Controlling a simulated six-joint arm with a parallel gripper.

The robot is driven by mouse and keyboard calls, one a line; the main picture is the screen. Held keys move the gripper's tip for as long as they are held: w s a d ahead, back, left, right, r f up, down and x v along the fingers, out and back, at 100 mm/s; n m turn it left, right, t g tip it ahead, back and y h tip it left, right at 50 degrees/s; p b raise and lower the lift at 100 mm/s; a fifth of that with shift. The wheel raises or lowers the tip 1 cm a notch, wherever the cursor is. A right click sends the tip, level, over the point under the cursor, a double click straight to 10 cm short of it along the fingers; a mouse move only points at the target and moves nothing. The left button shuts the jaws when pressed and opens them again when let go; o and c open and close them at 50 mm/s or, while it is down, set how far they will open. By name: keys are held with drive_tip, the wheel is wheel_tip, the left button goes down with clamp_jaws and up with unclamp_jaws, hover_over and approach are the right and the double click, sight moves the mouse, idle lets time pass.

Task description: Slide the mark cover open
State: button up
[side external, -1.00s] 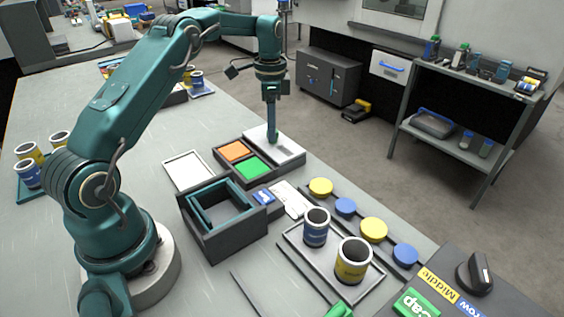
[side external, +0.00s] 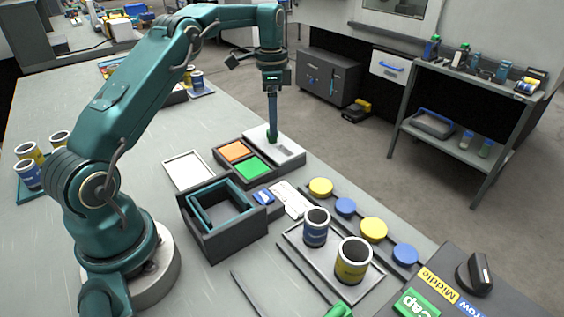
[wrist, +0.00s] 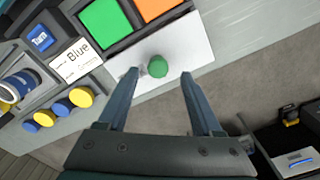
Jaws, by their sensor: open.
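The mark cover looks like a flat silver-white plate (side external: 291,153) with a round green knob (wrist: 157,66) on it. In the wrist view the plate (wrist: 195,45) lies beside a green square and an orange square. My gripper (wrist: 160,73) is open and empty, its two fingers spread with the knob between their tips in the picture. The fingers do not appear to touch the knob. In the side view my gripper (side external: 271,136) points straight down over the plate, and its fingers largely hide the knob.
Green (side external: 252,168) and orange (side external: 234,151) squares sit in a dark frame beside the plate. A dark open box (side external: 225,240), a tray with two cups (side external: 317,228) and a row of yellow and blue discs (side external: 373,229) stand nearer. A white panel (side external: 188,170) lies left.

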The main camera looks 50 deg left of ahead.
drive_tip(key=shift+r, duration=1.6)
drive_tip(key=s+d+r+t, duration=0.2)
drive_tip(key=s+d+r, duration=0.1)
drive_tip(key=d+r, duration=0.3)
drive_tip(key=s+d+r+t, duration=0.2)
drive_tip(key=s+d+r, duration=0.25)
drive_tip(key=r, duration=0.35)
drive_tip(key=s+d+f+n, duration=0.3)
drive_tip(key=s+f, duration=0.1)
drive_tip(key=s, duration=0.3)
drive_tip(key=s+d+f+n+t, duration=0.1)
drive_tip(key=s+d+f+n, duration=0.2)
drive_tip(key=s+f, duration=0.2)
drive_tip(key=shift+s+n+t, duration=0.3)
drive_tip(key=shift+s+n, duration=0.1)
drive_tip(key=shift+s, duration=0.6)
